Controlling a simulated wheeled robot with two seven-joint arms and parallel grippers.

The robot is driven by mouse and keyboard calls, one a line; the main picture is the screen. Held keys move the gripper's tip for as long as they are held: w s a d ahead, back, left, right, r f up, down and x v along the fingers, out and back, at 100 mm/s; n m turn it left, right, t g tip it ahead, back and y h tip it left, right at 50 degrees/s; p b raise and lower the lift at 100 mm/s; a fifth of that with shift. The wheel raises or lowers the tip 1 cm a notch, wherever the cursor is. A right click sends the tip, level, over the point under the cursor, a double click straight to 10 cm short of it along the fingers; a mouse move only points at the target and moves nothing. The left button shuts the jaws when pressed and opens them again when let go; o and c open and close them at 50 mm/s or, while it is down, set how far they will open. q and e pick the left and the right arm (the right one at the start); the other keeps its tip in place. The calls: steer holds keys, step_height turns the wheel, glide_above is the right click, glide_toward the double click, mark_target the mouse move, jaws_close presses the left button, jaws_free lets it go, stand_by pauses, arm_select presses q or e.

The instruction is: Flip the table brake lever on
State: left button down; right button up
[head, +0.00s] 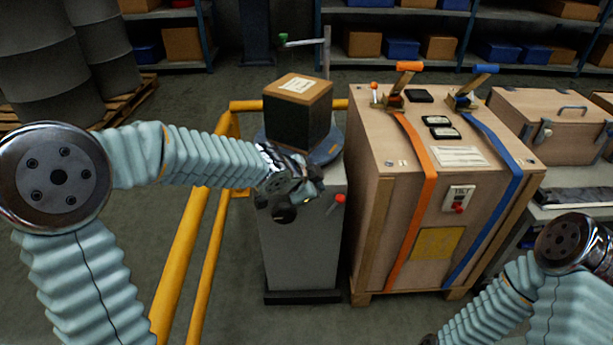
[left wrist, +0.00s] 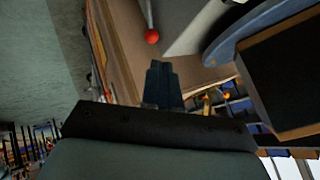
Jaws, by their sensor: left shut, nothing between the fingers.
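A short lever with a red ball knob (head: 339,199), which I take for the table brake lever, sticks out at the front right of the grey pedestal (head: 298,250). The blue round table (head: 328,152) on top bears a dark box (head: 296,110) with a brown lid. My left gripper (head: 312,183) is in front of the pedestal top, left of the knob and apart from it. In the left wrist view its fingers (left wrist: 163,84) are shut and empty, with the red knob (left wrist: 152,36) beyond them. My right arm shows at lower right, its fingers out of view.
A large wooden crate (head: 403,220) with orange and blue straps stands close to the right of the pedestal. Yellow rails (head: 190,255) run along the left. A wooden case (head: 550,125) is at far right; shelves and drums stand behind.

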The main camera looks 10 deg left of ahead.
arm_select(q)
steer(key=v, duration=0.5)
steer(key=shift+s+a+r, duration=0.1)
steer(key=shift+s+r, duration=0.15)
steer(key=s+d+f+n+g+h, duration=0.1)
steer(key=s+f+n+g, duration=0.15)
steer(key=f, duration=0.55)
steer(key=s+d+f+n+g, duration=0.1)
steer(key=s+d+f+n, duration=0.15)
steer(key=f, duration=0.55)
steer(key=s+d+f+n+g+h, duration=0.1)
steer(key=s+f+n, duration=0.2)
steer(key=f, duration=0.5)
steer(key=s+f+n+g+y, duration=0.1)
steer(key=s+f+n+g, duration=0.2)
steer(key=s+f, duration=1)
steer(key=n, duration=0.3)
steer(key=shift+s+a+f, duration=0.25)
steer(key=shift+s+a, duration=0.05)
